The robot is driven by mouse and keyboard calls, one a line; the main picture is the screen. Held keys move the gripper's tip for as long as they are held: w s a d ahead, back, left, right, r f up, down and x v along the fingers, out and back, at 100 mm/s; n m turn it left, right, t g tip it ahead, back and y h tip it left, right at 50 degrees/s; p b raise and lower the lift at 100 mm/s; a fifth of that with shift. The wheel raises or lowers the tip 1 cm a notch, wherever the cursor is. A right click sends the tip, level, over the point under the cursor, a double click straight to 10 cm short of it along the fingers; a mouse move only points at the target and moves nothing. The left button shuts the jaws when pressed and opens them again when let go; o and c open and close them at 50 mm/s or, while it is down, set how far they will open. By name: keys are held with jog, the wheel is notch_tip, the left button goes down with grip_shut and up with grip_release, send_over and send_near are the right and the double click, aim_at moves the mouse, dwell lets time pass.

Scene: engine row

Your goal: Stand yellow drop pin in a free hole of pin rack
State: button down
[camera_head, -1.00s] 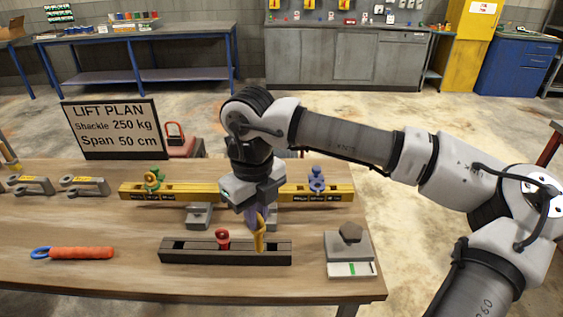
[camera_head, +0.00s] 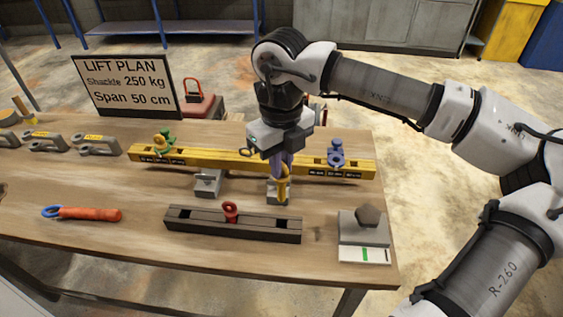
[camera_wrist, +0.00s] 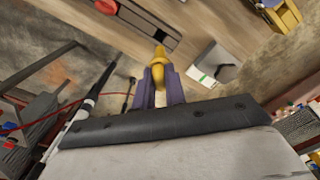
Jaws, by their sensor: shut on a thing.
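The yellow drop pin (camera_head: 283,192) is held in my gripper (camera_head: 281,168), whose purple fingers are shut on its upper part. The pin hangs about upright and clear of the rack. In the head view it shows above and behind the right half of the dark pin rack (camera_head: 255,230). In the wrist view the yellow pin (camera_wrist: 159,58) sticks out between the fingers (camera_wrist: 160,88), and the rack (camera_wrist: 150,25) lies beyond it. A red pin (camera_head: 230,210) stands in the rack's middle. Dark open holes show near the rack's left and right ends.
A grey block with a white plate (camera_head: 364,253) stands right of the rack. An orange-handled tool (camera_head: 90,214) lies left. The table front is clear.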

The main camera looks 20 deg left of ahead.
aim_at(281, 198)
jog(key=shift+f+b, duration=2.8)
jog(key=shift+f, duration=0.15)
jog(key=shift+b, duration=0.8)
jog(key=shift+f, duration=0.15)
jog(key=shift+f+b, duration=0.3)
jog(key=shift+b, duration=0.15)
notch_tip(281, 198, down, 7)
jog(key=b, duration=0.6)
dwell(1.4)
jog(key=c, duration=1.4)
grip_release()
jog(key=shift+r, duration=0.15)
jog(key=shift+o, duration=0.2)
notch_tip(281, 198, up, 14)
jog(key=shift+f+b, duration=0.1)
jog(key=shift+b, duration=0.4)
